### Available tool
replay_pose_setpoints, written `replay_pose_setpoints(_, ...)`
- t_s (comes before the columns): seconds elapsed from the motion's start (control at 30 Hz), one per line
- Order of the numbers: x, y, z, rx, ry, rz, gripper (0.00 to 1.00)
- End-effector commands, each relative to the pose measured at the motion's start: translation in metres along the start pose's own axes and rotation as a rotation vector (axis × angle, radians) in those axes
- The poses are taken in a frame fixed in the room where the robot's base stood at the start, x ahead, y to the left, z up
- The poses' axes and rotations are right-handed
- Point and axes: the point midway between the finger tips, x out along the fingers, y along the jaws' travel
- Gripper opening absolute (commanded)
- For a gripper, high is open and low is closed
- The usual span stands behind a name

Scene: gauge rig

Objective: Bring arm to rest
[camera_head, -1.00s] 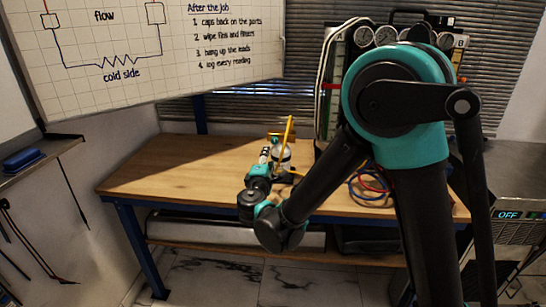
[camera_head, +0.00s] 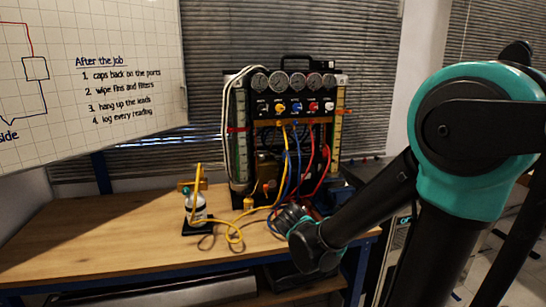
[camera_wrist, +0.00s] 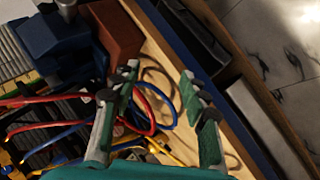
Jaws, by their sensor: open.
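My arm (camera_head: 470,130) fills the right side of the head view, its forearm reaching down and left over the right end of the workbench (camera_head: 90,235). Its wrist (camera_head: 312,245) is low in front of the gauge rig (camera_head: 285,110). My gripper (camera_wrist: 162,85) shows in the wrist view, its two fingers spread wide with nothing held between them. Red and blue hoses (camera_wrist: 150,110) loop behind and beside the left finger; I cannot tell whether they touch it. In the head view the fingers are hidden behind the wrist.
A small white bottle (camera_head: 196,207) stands on a black base at the bench's middle, with a yellow hose (camera_head: 235,232) curling beside it. In the wrist view a blue vise-like block (camera_wrist: 50,35) and a brown block (camera_wrist: 115,30) are near the bench edge. A whiteboard (camera_head: 90,100) hangs at left.

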Motion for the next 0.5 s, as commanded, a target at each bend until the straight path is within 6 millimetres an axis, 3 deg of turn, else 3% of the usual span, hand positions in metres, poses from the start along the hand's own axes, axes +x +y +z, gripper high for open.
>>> replay_pose_setpoints(0.03, 0.001, 0.003, 0.029, 0.077, -0.041, -0.039, 0.45)
replay_pose_setpoints(0.2, -0.006, -0.009, 0.101, 0.331, -0.141, -0.183, 0.45)
replay_pose_setpoints(0.33, -0.017, -0.026, 0.141, 0.517, -0.193, -0.282, 0.45)
replay_pose_setpoints(0.5, -0.030, -0.046, 0.167, 0.689, -0.225, -0.372, 0.45)
